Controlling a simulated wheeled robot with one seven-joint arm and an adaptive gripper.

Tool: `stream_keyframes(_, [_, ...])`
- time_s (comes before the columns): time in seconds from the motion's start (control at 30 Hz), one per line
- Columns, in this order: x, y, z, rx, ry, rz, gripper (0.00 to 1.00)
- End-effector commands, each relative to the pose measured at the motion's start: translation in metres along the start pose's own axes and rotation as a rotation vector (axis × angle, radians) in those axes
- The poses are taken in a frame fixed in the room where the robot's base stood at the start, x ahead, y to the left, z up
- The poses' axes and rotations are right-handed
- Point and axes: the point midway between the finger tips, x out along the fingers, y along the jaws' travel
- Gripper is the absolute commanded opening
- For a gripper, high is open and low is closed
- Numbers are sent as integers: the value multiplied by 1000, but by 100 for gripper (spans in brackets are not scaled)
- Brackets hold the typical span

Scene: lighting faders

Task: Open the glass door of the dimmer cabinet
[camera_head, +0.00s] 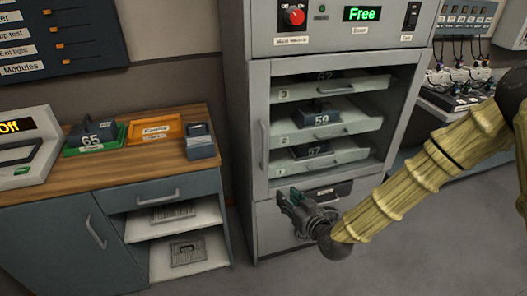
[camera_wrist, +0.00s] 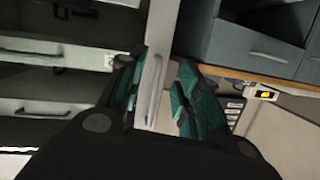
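The dimmer cabinet (camera_head: 257,215) is grey and stands upright in the middle of the head view. Its glass door (camera_head: 256,95) looks shut, and numbered modules show through it. The upright door handle (camera_head: 263,146) is on the door's left edge. My gripper (camera_head: 284,198) is in front of the cabinet's lower part, below the handle in the head view. In the wrist view, my gripper (camera_wrist: 157,95) has its dark green fingers spread. The pale handle (camera_wrist: 154,94) shows in the gap between them. No grip on it shows; its distance from the fingers is unclear.
A blue-grey counter (camera_head: 155,188) with a wooden top stands to the left. On it are a green tray (camera_head: 68,152), an orange tray (camera_head: 170,139) and a small grey box (camera_head: 201,140). A bench with cables (camera_head: 455,100) is behind at right. Floor is free at front.

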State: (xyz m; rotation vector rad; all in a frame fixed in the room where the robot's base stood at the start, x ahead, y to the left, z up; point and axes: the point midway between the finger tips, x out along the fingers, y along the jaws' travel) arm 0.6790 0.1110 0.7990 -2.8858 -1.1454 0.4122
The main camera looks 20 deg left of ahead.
Motion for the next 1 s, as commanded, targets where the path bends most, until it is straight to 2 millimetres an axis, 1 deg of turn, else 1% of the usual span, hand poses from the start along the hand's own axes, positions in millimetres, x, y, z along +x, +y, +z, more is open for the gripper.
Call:
stream_keyframes(0.03, [11,-3,-29,-29,70,-11,34])
stream_keyframes(0.1, [21,-8,-60,-64,144,-22,34])
stream_keyframes(0.2, [28,-13,-89,-95,211,-31,34])
stream_keyframes(0.23, [29,-14,-94,-101,223,-32,34])
stream_keyframes(0.3, [32,-15,-102,-109,240,-34,34])
stream_keyframes(0.47, [45,-16,-107,-111,243,-35,34])
stream_keyframes(0.8, [98,-19,-119,-110,242,-35,34])
stream_keyframes(1.0, [122,-20,-124,-109,241,-35,34])
